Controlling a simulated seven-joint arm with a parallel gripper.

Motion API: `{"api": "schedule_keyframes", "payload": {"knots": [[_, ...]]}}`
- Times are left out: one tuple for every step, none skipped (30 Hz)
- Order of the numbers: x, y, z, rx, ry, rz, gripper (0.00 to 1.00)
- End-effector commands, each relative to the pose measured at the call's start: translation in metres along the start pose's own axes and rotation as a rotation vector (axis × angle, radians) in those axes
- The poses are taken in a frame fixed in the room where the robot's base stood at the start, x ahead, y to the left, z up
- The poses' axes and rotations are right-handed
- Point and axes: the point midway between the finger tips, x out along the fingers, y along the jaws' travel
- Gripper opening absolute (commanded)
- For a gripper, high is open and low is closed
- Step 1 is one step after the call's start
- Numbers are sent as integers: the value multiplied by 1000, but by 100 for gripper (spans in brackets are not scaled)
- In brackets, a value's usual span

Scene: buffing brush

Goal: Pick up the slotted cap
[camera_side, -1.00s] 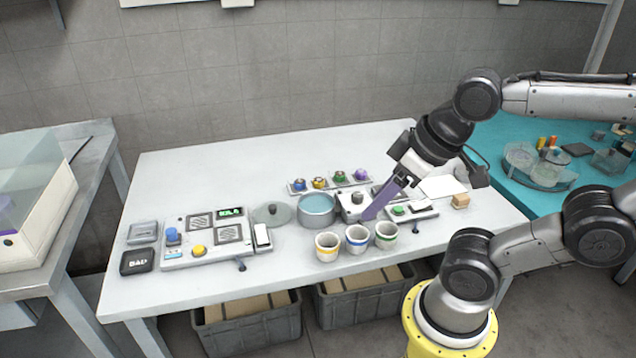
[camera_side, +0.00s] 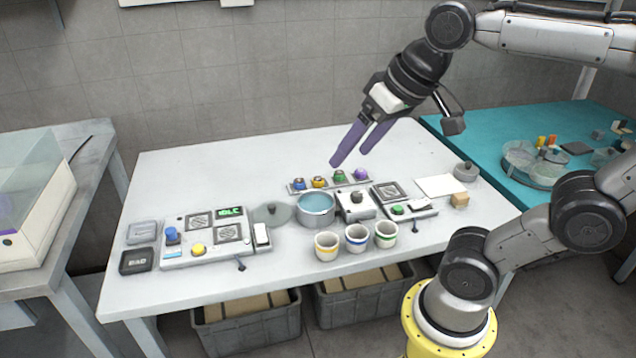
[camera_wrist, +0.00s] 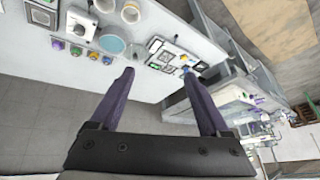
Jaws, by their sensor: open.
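My gripper (camera_side: 350,157) is open and empty, held above the back of the white table. Its two purple fingers also show spread apart in the wrist view (camera_wrist: 158,72). Below the fingertips a narrow rack (camera_side: 326,184) holds a row of small round parts: blue (camera_side: 299,184), yellow (camera_side: 319,183), green (camera_side: 340,177) and purple (camera_side: 361,174). I cannot tell which part is the slotted cap, because slots are too small to make out. In the wrist view the row, including the green part (camera_wrist: 58,44), lies up and left of the fingers.
In front of the rack stand a teal-filled pot (camera_side: 316,207), a grey box with a knob (camera_side: 356,203) and cups, one blue-banded (camera_side: 357,239). A control panel (camera_side: 205,236) lies left. The table's back left is clear.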

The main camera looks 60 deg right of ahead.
Motion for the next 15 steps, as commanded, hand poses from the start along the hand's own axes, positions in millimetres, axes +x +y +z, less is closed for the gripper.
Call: {"api": "schedule_keyframes", "payload": {"knots": [[-1,-1,-22,47,-9,13,80],[-2,-1,-33,76,-15,20,80],[-1,0,-50,115,-22,30,80],[0,1,-62,143,-30,39,80],[2,2,-74,174,-36,48,80],[6,4,-91,213,-46,60,80],[10,7,-103,244,-54,70,80],[14,10,-116,273,-60,79,80],[20,15,-131,312,-72,93,80],[26,19,-143,341,-79,103,80],[32,23,-154,369,-86,113,80],[41,30,-168,406,-99,127,80],[48,36,-178,433,-106,137,80],[56,42,-188,460,-114,147,80],[67,52,-200,495,-127,161,80]]}}
